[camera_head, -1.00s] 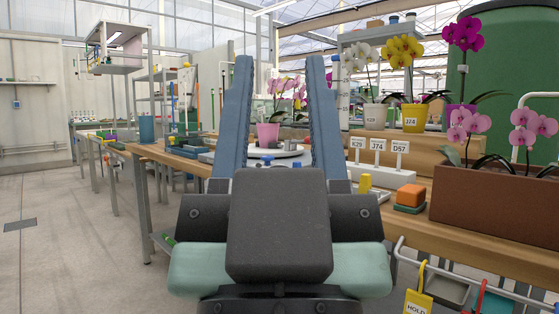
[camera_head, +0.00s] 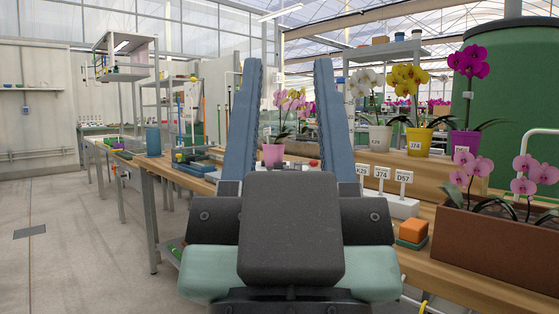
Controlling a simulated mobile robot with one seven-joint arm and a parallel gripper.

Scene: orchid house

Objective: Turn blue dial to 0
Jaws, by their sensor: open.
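My gripper (camera_head: 288,62) points away from me in the middle of the view, with its two long blue fingers spread wide and nothing between them that they touch. No blue dial can be made out clearly. A small blue device (camera_head: 25,111) hangs on the far left wall, too small to tell what it is. The gripper body hides part of the bench (camera_head: 180,177) behind it.
A pink pot (camera_head: 273,155) with an orchid shows between the fingers, farther back. At right stand a yellow pot (camera_head: 418,142), a brown planter (camera_head: 495,246) and an orange block (camera_head: 412,231). The floor (camera_head: 75,245) at left is clear.

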